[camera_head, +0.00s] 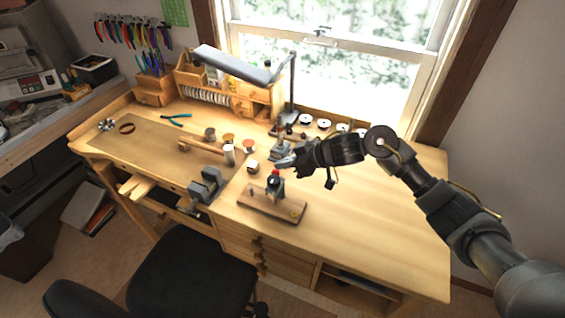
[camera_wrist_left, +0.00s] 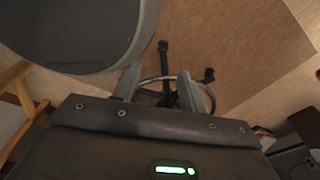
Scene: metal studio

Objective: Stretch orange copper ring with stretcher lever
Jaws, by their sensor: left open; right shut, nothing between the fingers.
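My right gripper (camera_head: 284,163) is shut and empty above the bench, its fingertips pointing left. Just below and left of it stands a small grey device with a red top (camera_head: 275,183) on a wooden base (camera_head: 262,204); it may be the stretcher, but its lever is hard to make out. Whether the gripper touches the red top I cannot tell. A brown-orange ring (camera_head: 127,128) lies at the bench's left end, far from the gripper; I cannot tell if it is the copper ring. My left gripper (camera_wrist_left: 160,84) is open and empty in the left wrist view, over the floor.
A grey metal block tool (camera_head: 207,186) sits at the bench's front edge. Small cylinders and a mallet (camera_head: 203,146) lie mid-bench. A grey lamp (camera_head: 233,64) overhangs the back. A black chair (camera_head: 190,272) stands in front. The bench's right side (camera_head: 385,215) is clear.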

